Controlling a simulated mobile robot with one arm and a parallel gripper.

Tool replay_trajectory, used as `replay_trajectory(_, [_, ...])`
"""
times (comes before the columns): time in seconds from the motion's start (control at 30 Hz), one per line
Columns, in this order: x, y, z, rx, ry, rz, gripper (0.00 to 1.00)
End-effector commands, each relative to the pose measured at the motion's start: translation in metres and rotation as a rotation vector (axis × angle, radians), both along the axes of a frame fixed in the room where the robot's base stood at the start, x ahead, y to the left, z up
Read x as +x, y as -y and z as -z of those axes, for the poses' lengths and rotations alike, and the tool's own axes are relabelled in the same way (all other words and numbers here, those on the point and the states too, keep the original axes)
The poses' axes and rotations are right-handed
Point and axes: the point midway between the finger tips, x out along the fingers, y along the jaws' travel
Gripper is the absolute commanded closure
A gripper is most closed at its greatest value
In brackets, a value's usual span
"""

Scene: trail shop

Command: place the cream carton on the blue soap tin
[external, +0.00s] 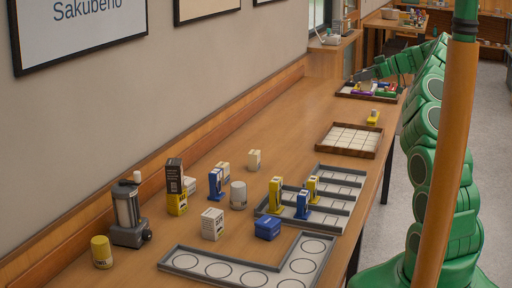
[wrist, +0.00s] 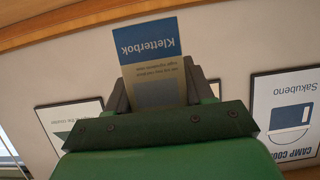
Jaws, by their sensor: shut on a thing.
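My gripper (wrist: 156,84) is shut on a flat-faced printed box (wrist: 150,60) in the wrist view. The face has a blue part marked "Kletterbok" and a cream part, with the lettering upside down. I cannot tell if this is the cream carton. In the external view my arm reaches toward the far end of the counter, and its fingers and load are too small to make out. A low blue tin (external: 267,228) stands on the near counter, beside the grey rack. A cream carton with dark print (external: 213,223) stands left of it, and a small cream box (external: 254,159) stands farther back.
The near counter holds a grey divided rack (external: 331,213), a grey tray with circles (external: 220,270), tall blue and yellow packs, a white cylinder (external: 238,195), a dark grinder-like device (external: 129,218) and a yellow can (external: 101,252). A brown gridded tray (external: 348,140) lies farther along.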

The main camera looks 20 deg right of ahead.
Motion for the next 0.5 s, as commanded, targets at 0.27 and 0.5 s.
replay_trajectory(0.27, [0.000, 0.001, -0.031, -0.002, 0.004, 0.003, 0.79])
replay_trajectory(0.5, [-0.001, -0.012, -0.034, 0.000, 0.001, -0.011, 0.79])
